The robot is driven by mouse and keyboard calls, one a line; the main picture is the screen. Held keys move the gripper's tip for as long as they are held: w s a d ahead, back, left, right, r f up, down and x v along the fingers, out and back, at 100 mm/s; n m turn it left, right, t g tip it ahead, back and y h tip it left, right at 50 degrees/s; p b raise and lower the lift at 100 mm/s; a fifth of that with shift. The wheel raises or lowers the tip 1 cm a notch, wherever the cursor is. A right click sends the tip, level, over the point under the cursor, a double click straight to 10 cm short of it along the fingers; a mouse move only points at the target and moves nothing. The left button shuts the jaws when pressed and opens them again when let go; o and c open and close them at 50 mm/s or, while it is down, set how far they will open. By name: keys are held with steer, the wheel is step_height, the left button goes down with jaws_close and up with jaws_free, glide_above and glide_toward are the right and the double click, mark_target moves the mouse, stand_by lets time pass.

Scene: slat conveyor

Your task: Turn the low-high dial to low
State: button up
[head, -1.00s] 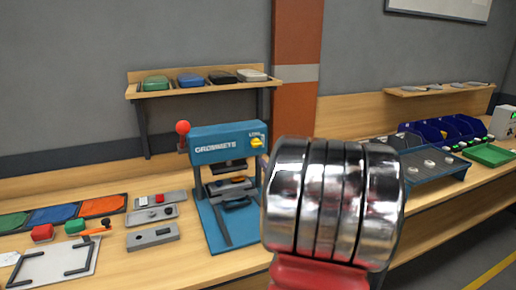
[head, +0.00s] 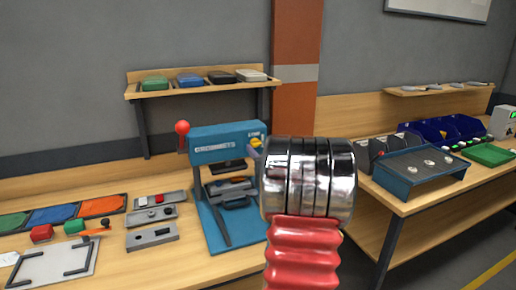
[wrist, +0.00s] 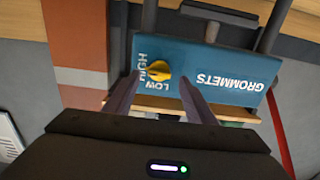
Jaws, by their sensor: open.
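The yellow low-high dial (wrist: 158,71) is on the blue face of the grommet press (wrist: 210,68). In the wrist view the press appears upside down, with the white words HIGH and LOW beside the dial. The dial's narrow end lies toward these words; I cannot tell exactly which it marks. My gripper (wrist: 160,79) is open, its two dark fingers on either side of the dial; contact is unclear. In the head view the dial (head: 256,143) shows at the upper right of the press (head: 222,148), and my arm hides most of the gripper.
A red ball-topped lever (head: 182,128) stands at the press's left side. Grey switch blocks (head: 151,237) and coloured mats (head: 55,215) lie left of it on the wooden bench. A shelf (head: 205,88) with small cases hangs above. A blue stand (head: 418,170) is on the right.

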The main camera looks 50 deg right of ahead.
mark_target(256, 144)
steer(key=shift+x, duration=1.1)
steer(key=shift+c, duration=0.5)
steer(key=shift+a, duration=0.1)
steer(key=c, duration=0.9)
steer(key=shift+c, duration=0.2)
